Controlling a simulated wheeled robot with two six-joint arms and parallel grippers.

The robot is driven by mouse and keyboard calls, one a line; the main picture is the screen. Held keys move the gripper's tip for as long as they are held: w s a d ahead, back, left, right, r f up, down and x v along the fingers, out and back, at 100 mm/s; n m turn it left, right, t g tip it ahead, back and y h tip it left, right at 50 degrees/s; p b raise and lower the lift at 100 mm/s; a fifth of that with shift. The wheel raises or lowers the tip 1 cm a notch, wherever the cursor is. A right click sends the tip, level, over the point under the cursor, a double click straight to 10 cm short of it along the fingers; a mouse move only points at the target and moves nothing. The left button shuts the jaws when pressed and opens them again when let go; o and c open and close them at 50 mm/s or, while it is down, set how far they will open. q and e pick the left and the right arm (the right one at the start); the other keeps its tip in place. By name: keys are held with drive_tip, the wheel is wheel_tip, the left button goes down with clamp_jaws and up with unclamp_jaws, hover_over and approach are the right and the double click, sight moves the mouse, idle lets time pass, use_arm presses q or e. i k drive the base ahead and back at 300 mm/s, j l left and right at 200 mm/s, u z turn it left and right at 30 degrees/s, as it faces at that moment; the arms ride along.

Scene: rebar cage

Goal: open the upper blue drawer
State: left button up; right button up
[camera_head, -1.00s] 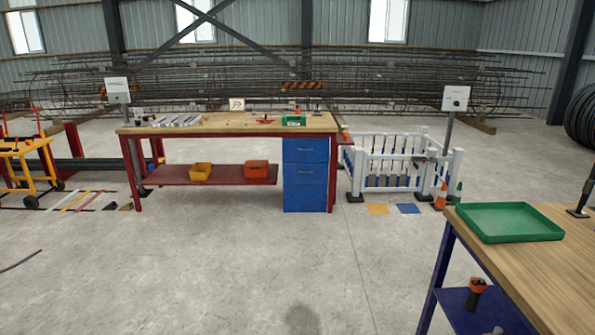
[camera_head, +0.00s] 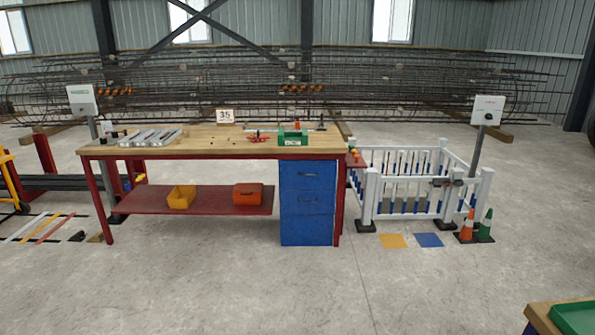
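A blue drawer cabinet (camera_head: 308,225) stands under the right end of a wooden-topped workbench (camera_head: 190,144) with red legs. Its upper blue drawer (camera_head: 307,175) is at the top, just below the bench top, with a small handle on its front. It looks closed. Another drawer front with a handle (camera_head: 307,200) lies below it. The cabinet is some distance ahead, slightly right of the picture's middle. Neither of my grippers is in view.
Open concrete floor (camera_head: 230,285) lies before the bench. A white fence (camera_head: 405,180) and orange (camera_head: 467,226) and green cones (camera_head: 486,227) stand right of it. A table corner with a green tray (camera_head: 575,318) is at lower right. Bins (camera_head: 181,197) sit on the red shelf (camera_head: 140,200).

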sight(295, 176)
drive_tip(key=i, duration=1.7)
drive_tip(key=i+z, duration=0.2)
drive_tip(key=i, duration=0.65)
drive_tip(key=i+j+z, duration=0.15)
drive_tip(key=i, duration=0.65)
